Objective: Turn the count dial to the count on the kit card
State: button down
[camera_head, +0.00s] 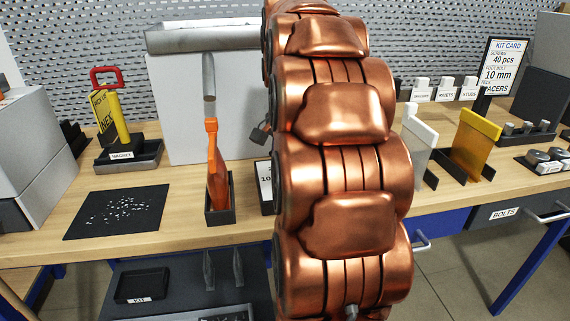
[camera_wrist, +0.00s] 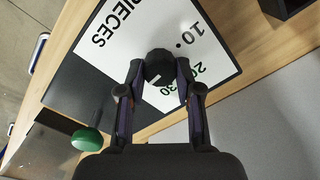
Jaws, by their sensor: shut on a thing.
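The kit card (camera_head: 500,65) stands at the back right in the head view and reads "40 pcs" and "10 mm". The count dial (camera_wrist: 160,66) is a small black round knob in the wrist view, on a white and black panel (camera_wrist: 112,62) marked "PIECES", with a 10 and further numbers partly hidden by my gripper. My gripper (camera_wrist: 158,82) is shut on the dial, one finger at each side. A pale mark shows on the knob's lower side; which number it faces I cannot tell. In the head view my copper arm hides the dial and most of its panel (camera_head: 265,183).
A green round knob (camera_wrist: 87,139) is near the panel in the wrist view. In the head view, an orange tool (camera_head: 217,170) stands in a holder left of my arm, a black mat (camera_head: 116,211) lies further left, and white and yellow plates (camera_head: 474,143) stand right.

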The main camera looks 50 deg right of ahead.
jog(key=shift+m, duration=0.5)
jog(key=shift+a, duration=0.1)
jog(key=c, duration=0.8)
grip_release()
jog(key=shift+r, duration=0.1)
jog(key=shift+r, duration=3.7)
jog(key=shift+w, duration=0.1)
